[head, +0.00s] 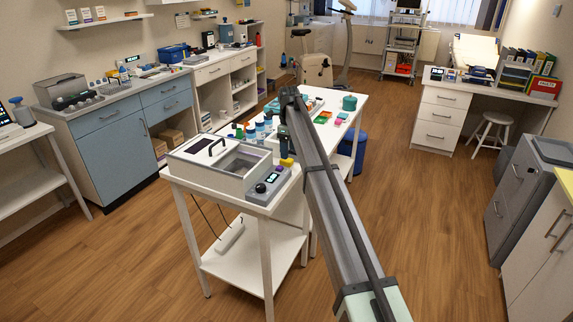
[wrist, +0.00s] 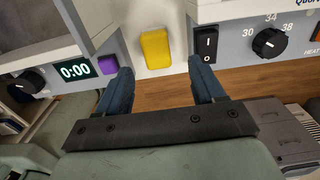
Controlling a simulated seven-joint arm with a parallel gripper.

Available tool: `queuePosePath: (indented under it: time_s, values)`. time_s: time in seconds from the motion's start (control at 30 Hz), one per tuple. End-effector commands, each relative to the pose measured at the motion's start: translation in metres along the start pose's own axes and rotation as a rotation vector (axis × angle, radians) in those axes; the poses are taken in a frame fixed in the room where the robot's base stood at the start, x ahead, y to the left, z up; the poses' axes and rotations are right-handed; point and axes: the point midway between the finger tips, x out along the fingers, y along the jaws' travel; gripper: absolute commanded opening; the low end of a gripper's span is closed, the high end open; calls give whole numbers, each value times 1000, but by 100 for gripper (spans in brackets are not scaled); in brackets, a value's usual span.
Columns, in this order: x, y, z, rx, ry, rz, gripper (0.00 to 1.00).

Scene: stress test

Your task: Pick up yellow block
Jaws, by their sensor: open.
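The yellow block (wrist: 156,49) lies on a white surface in the wrist view, in a gap between two grey devices. In the head view a small yellow block (head: 287,162) shows beside the bath's control panel, near my arm. My gripper (wrist: 161,76) is open and empty in the wrist view. Its two blue fingers stand apart, with the block beyond their tips and roughly centred between them. A purple block (wrist: 107,70) sits by the left finger. In the head view my arm runs across the bench, and I cannot make out the fingers there.
A device with a 0:00 display (wrist: 76,70) stands left of the block; one with a dial (wrist: 269,43) and switch stands close on the right. In the head view a lidded bath (head: 215,180) fills the bench's near end. Bottles (head: 259,131) stand behind it.

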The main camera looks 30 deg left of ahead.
Motion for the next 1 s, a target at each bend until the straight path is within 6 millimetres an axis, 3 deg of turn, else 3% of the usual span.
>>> queuePosePath:
  time_s: [0.27,0.6,0.83,1.0]
  values:
    - [16,2,0,0,0,-1,68]
    - [56,4,1,0,0,0,68]
    - [57,3,1,0,-1,-1,68]
    - [57,3,1,0,-1,-1,53]
